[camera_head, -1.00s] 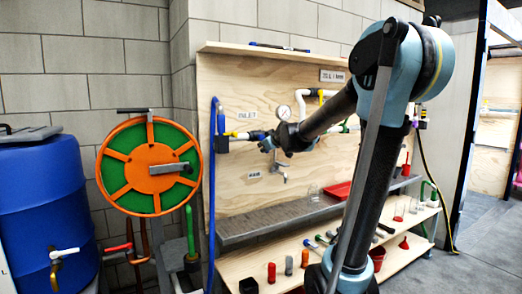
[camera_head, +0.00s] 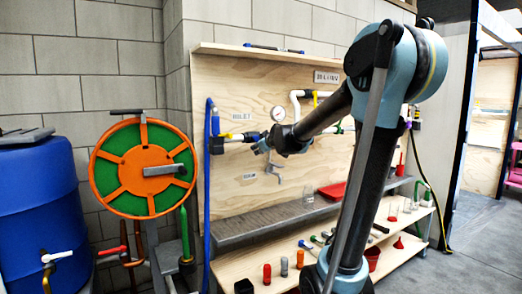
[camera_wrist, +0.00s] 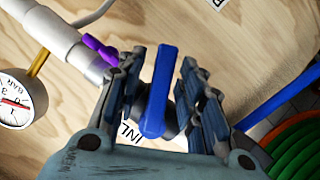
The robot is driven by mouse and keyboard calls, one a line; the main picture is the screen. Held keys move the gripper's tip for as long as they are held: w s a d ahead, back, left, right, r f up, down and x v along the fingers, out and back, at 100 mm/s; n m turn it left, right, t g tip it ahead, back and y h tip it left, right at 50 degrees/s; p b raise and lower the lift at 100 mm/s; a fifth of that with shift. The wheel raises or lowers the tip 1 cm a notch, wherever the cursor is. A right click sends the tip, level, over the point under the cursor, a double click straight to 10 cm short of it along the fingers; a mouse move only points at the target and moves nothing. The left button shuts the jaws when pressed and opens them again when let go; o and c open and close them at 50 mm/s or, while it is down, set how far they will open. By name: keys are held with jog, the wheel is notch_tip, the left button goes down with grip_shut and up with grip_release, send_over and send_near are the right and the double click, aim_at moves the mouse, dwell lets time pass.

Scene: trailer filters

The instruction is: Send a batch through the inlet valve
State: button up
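A blue lever handle (camera_wrist: 155,92) stands out from the pipework on the plywood board, at the INLET label (camera_head: 241,116). In the wrist view the label (camera_wrist: 131,131) is partly hidden behind the handle and my gripper. My gripper (camera_wrist: 160,85) has its fingers on either side of the blue handle, with a visible gap on both sides. In the head view my gripper (camera_head: 262,147) is at the inlet pipe, just right of its yellow part (camera_head: 233,136), and hides the handle.
A purple handle (camera_wrist: 100,50) sits on the pipe close to my left finger. A pressure gauge (camera_wrist: 16,100) is beyond it. A blue hose (camera_head: 207,180) hangs left of the inlet. A grey shelf (camera_head: 235,226) juts out below. A hose reel (camera_head: 145,170) and blue drum (camera_head: 40,200) stand left.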

jog(key=v, duration=0.7)
jog(key=shift+s+d, duration=0.2)
jog(key=shift+s, duration=0.15)
jog(key=shift+r, duration=0.15)
dwell(1.3)
jog(key=s+d+f+m+g+h, duration=0.1)
jog(key=s+d+f+m+g, duration=0.2)
jog(key=s+f, duration=0.7)
jog(key=s+d+f+m+g+h, duration=0.2)
jog(key=s+d+f, duration=0.4)
jog(key=s+f, duration=0.4)
jog(key=s+d+f+m+g+h, duration=0.1)
jog(key=s+d+f+m+g, duration=0.3)
jog(key=s+f, duration=0.6)
jog(key=s+g, duration=0.2)
jog(key=s, duration=0.4)
jog(key=shift+s+d+f, duration=0.25)
jog(key=shift+s+f, duration=0.05)
jog(key=shift+s, duration=0.05)
jog(key=shift+w+f, duration=0.2)
jog(key=shift+w, duration=0.25)
